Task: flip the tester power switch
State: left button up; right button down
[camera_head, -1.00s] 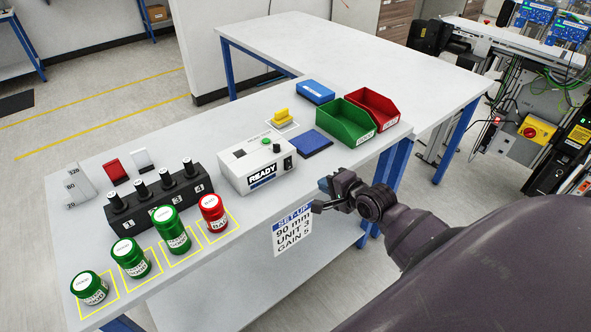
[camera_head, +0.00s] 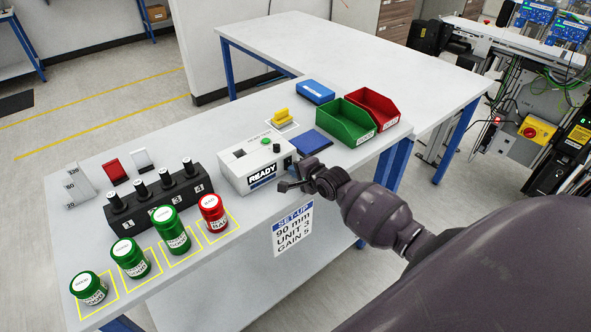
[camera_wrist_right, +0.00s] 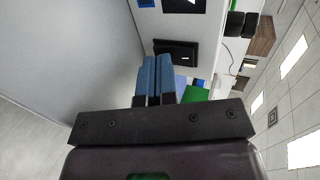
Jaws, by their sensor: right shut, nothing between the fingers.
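The tester (camera_head: 232,172) is a white box on the bench with a READY display (camera_head: 262,177), a green button and a dark knob on top. A black power switch (camera_head: 288,162) sits at the right end of its front face. My right gripper (camera_head: 284,187) is just in front of and below that end, shut and empty. In the right wrist view its two blue fingers (camera_wrist_right: 157,80) lie side by side, with their tips close to a black rocker-like block (camera_wrist_right: 176,46), apparently the switch. I cannot tell whether they touch. My left gripper is out of view.
Green (camera_head: 345,125) and red (camera_head: 372,105) bins and a blue pad (camera_head: 309,142) stand to the right. A black block with several plungers (camera_head: 160,200) and several jars (camera_head: 176,238) are to the left. A set-up sheet (camera_head: 293,229) hangs at the front edge.

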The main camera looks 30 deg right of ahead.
jog(key=shift+w, duration=0.1)
dwell(0.3)
jog(key=shift+w+f+t+b, duration=0.2)
jog(key=shift+f+t+b, duration=0.1)
jog(key=shift+b, duration=0.3)
jog(key=shift+r, duration=0.25)
jog(key=shift+r+p, duration=0.1)
jog(key=shift+p, duration=0.25)
jog(key=shift+w+r+p, duration=0.1)
jog(key=shift+r+p, duration=0.7)
jog(key=shift+p, duration=0.1)
jog(key=shift+a, duration=0.1)
